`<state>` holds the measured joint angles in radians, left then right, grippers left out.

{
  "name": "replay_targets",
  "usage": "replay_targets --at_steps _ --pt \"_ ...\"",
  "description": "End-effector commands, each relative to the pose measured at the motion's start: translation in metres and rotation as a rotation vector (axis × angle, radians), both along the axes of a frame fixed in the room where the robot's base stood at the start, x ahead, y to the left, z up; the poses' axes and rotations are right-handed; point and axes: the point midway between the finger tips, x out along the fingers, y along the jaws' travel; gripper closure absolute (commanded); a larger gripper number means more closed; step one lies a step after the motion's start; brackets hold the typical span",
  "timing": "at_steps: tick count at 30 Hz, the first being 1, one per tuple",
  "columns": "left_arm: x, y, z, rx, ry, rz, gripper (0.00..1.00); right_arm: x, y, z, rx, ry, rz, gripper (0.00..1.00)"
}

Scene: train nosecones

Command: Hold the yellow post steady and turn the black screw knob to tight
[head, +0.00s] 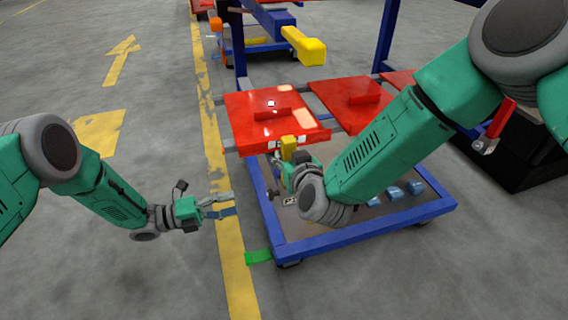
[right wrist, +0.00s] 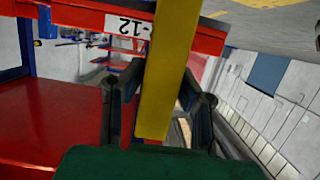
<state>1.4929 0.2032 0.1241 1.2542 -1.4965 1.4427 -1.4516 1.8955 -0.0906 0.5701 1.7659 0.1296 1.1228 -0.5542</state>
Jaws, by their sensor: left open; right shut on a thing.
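The yellow post (head: 288,147) stands at the front edge of the red panel on the blue cart. It fills the middle of the right wrist view (right wrist: 168,75), where it looks tilted. My right gripper (head: 292,172) is shut on the post, with its dark fingers on either side in the right wrist view (right wrist: 158,98). My left gripper (head: 217,205) is open and empty over the yellow floor line, apart from the cart's left side. A small dark part (head: 271,194) at the cart's left edge may be the black screw knob; it is too small to tell.
The blue cart (head: 350,238) carries red panels (head: 262,128) and several small blue pieces (head: 396,193). A black bin (head: 520,160) stands right. The floor left of the yellow line is clear.

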Motion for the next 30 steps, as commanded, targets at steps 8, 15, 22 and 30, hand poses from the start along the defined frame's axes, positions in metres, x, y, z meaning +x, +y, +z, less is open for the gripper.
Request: replay_targets --at_steps 8,15,22,30 --pt "-0.0008 0.0014 -0.0003 -0.116 0.358 0.000 0.50 -0.0002 -0.0003 -0.0002 0.000 0.001 0.000 1.00" --pt "-0.0018 0.0030 -0.0007 -0.282 0.871 -0.001 0.50 -0.0002 -0.0003 -0.0003 0.000 0.001 0.000 1.00" --pt "-0.0026 0.0046 -0.0006 -0.442 1.363 -0.002 0.50 -0.0002 -0.0003 -0.0003 0.000 0.001 0.000 1.00" --pt "-0.0033 0.0074 -0.0008 -0.629 1.940 0.000 0.50 -0.0003 -0.0003 -0.0004 -0.001 0.001 0.000 1.00"
